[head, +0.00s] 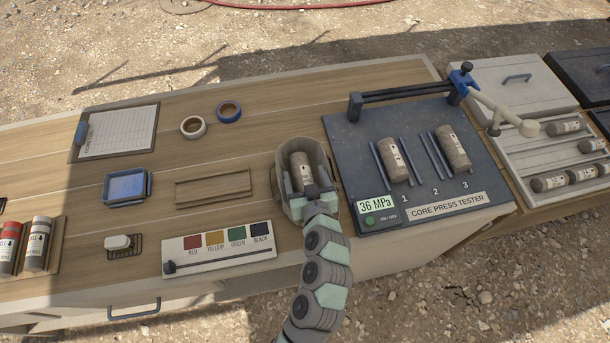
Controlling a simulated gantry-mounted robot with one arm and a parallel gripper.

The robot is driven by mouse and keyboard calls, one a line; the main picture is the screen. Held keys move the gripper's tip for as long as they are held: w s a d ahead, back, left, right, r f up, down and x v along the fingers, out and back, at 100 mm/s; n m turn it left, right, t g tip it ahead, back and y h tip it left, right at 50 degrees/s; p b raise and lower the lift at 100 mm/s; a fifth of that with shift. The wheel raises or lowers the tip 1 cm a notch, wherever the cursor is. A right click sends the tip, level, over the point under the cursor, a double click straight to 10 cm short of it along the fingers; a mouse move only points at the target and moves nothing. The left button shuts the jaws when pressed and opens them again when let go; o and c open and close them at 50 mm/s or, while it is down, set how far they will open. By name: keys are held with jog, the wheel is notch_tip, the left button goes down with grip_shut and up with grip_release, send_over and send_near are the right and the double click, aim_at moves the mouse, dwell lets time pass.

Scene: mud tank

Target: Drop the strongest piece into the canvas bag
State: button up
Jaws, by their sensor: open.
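The canvas bag (278,183) stands open on the wooden bench, left of the core press tester (350,140). One grey-brown core piece (300,165) with a pale label is inside the bag's mouth. My gripper (312,195) is at the bag's near right side, close to that piece; its jaws are open, and the fingertips are partly hidden. Two more cores lie on the tester: one in slot 1 (393,161) and one in slot 3 (454,148). Slot 2 between them is empty. The tester's display (375,205) reads 36 MPa.
A tray (515,160) with several cores stands at the right, under the tester's pale lever (500,108). A colour panel (217,250) lies left of my arm. Tape rolls (193,127), a blue dish (127,186) and a clipboard (118,133) lie further left.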

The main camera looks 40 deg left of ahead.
jog(key=shift+d, duration=0.15)
jog(key=v, duration=1)
jog(key=shift+s+d+r, duration=0.15)
jog(key=shift+s+r, duration=0.05)
